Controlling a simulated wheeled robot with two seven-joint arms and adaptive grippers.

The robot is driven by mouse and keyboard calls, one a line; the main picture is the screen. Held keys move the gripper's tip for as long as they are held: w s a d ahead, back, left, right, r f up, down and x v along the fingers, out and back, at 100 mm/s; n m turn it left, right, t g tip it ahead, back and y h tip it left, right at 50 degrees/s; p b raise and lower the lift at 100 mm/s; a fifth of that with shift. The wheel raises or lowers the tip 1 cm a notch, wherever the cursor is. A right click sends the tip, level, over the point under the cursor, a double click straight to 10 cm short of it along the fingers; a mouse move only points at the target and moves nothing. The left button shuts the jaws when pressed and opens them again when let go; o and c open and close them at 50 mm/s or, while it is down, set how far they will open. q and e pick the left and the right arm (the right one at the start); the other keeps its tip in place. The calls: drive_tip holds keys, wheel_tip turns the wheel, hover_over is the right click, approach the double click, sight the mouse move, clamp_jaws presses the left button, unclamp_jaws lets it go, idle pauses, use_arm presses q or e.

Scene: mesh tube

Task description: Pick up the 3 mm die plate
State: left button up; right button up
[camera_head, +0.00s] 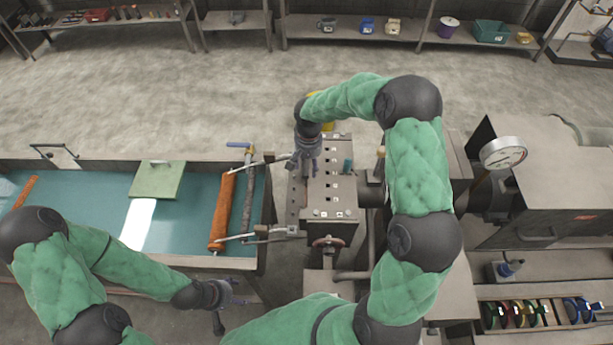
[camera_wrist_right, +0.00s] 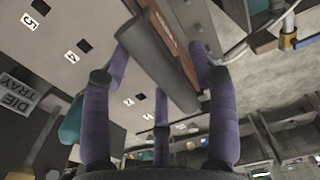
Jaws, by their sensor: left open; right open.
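My right gripper (camera_head: 308,160) is above the left edge of the grey machine block (camera_head: 346,207), which has a row of small dark slots and white number labels. In the right wrist view its purple fingers (camera_wrist_right: 162,68) are spread apart. A grey bar-like thing (camera_wrist_right: 158,62) shows between them; I cannot tell whether it is a die plate or whether a finger touches it. I cannot pick out the 3 mm die plate. My left gripper (camera_head: 228,293) is open and empty, low in front of the tank.
A pressure gauge (camera_head: 503,153) stands at right. A rack (camera_head: 540,313) of several coloured rings is at lower right. Shelves (camera_head: 370,30) line the back; the floor before them is clear.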

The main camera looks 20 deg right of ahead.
drive_tip(key=shift+c, duration=0.2)
drive_tip(key=shift+a, duration=0.15)
drive_tip(key=c, duration=0.5)
clamp_jaws()
drive_tip(key=shift+r, duration=0.15)
